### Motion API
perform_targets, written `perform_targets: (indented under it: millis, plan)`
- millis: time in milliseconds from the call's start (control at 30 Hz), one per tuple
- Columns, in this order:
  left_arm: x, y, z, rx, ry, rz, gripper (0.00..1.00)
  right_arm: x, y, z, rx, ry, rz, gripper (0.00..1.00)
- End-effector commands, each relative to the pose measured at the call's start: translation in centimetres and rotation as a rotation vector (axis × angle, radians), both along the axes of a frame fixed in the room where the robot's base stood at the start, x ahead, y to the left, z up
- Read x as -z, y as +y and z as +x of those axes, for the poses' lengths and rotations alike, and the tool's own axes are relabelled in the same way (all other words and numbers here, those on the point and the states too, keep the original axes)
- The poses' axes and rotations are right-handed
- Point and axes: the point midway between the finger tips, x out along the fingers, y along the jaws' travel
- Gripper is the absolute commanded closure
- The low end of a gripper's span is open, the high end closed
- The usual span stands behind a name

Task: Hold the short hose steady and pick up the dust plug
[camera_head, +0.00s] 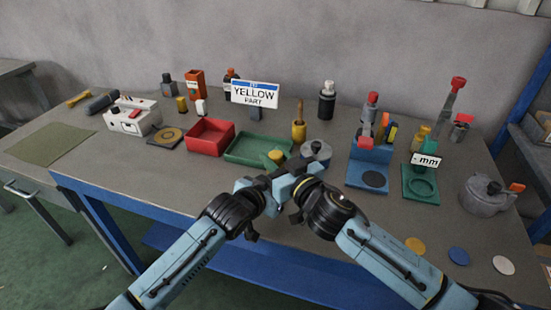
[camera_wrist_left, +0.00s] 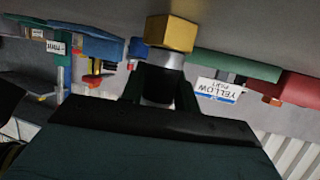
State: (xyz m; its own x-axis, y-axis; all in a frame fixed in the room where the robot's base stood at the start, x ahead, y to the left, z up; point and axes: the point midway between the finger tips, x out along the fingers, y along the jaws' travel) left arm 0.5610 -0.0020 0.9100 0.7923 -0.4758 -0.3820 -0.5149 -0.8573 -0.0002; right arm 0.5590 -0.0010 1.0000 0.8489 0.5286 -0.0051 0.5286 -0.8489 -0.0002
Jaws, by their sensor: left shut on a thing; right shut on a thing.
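In the head view both my grippers meet low in front of the green tray, close beside each other. My left gripper (camera_head: 264,181) is shut on a dark and silver cylinder, seen in the left wrist view (camera_wrist_left: 163,80), which looks like the short hose. A yellow angular end piece (camera_wrist_left: 170,32) caps it; a yellow piece also shows above the grippers in the head view (camera_head: 276,157). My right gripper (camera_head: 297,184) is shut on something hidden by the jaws. I cannot make out the dust plug for certain.
A red tray (camera_head: 209,139) and a green tray (camera_head: 240,151) lie beyond the grippers. A blue stand (camera_head: 370,155) and green stand (camera_head: 420,184) are to the right. A yellow-part sign (camera_head: 255,94) stands behind. Colored discs (camera_head: 458,256) lie at the front right edge.

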Motion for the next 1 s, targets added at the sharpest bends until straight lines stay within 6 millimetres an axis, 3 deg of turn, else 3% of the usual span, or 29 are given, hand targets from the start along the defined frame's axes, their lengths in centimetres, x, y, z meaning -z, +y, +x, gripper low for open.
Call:
perform_targets:
  millis: [300,500,867,900,1000]
  plan:
    - [0.1,0.0,0.0,0.0,0.002,0.001,0.99,-6.1,0.0,0.0,-0.003,-0.011,0.003,0.93]
    - [0.1,0.0,0.0,0.0,0.002,0.001,0.99,-9.1,0.1,0.0,-0.003,-0.008,0.004,0.93]
    - [0.1,0.0,0.0,0.0,0.003,0.002,0.99,-10.0,0.0,0.0,-0.002,-0.004,0.003,0.93]
    - [0.1,0.0,0.0,0.0,0.003,0.002,0.68,-10.0,0.0,0.0,-0.002,-0.004,0.003,0.93]
    - [0.1,0.0,0.0,0.0,0.003,0.002,0.55,-10.0,0.0,0.0,-0.002,-0.004,0.003,0.93]
